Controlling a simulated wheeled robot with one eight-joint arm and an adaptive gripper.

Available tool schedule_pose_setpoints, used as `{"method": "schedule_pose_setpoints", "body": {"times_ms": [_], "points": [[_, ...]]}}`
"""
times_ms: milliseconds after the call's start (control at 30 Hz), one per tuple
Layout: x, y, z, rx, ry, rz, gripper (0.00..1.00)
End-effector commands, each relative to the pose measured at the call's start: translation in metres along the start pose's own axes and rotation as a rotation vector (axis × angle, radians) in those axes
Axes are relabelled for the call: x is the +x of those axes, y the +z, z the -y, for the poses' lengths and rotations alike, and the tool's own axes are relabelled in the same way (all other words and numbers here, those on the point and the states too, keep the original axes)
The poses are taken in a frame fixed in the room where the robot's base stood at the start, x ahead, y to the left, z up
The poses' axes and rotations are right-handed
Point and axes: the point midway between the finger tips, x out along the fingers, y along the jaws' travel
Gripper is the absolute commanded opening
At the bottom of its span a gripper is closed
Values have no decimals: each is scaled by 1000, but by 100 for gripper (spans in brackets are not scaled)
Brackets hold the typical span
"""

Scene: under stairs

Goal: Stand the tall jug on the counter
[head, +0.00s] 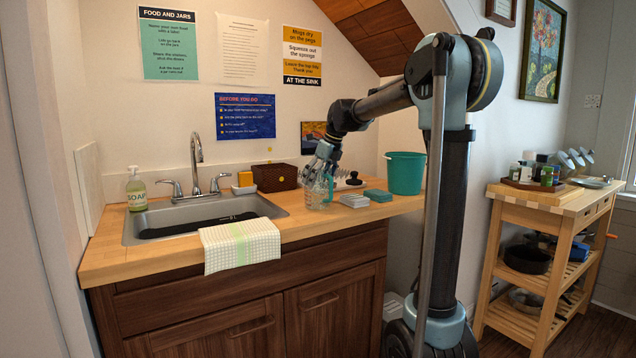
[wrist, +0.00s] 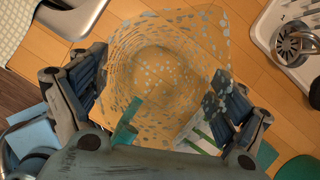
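The tall jug is clear with pale speckles and a teal handle. In the head view the jug (head: 317,195) is upright at the counter, below my gripper (head: 327,158); whether its base touches the wood is hard to tell. In the wrist view I look down into the jug (wrist: 160,75), with its handle (wrist: 127,122) toward my palm. My gripper's fingers (wrist: 160,105) are spread wide on either side of it, close to its walls. Whether they press on it is unclear. The wooden counter (head: 200,243) holds the sink (head: 163,220).
A white tray (wrist: 268,28) is close by. A brown box (head: 275,178), a sponge holder (head: 244,186), a soap bottle (head: 136,190) and a towel (head: 240,246) surround the sink.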

Motion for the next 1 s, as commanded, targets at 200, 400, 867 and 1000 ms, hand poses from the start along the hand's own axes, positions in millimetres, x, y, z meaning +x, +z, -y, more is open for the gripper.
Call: {"method": "schedule_pose_setpoints", "body": {"times_ms": [200, 400, 867, 1000], "points": [[0, 0, 1, 1, 0, 0, 100], [-1, 0, 1, 1, 0, 0, 100], [-64, 0, 1, 2, -1, 0, 100], [-89, -1, 1, 3, -1, 0, 100]]}}
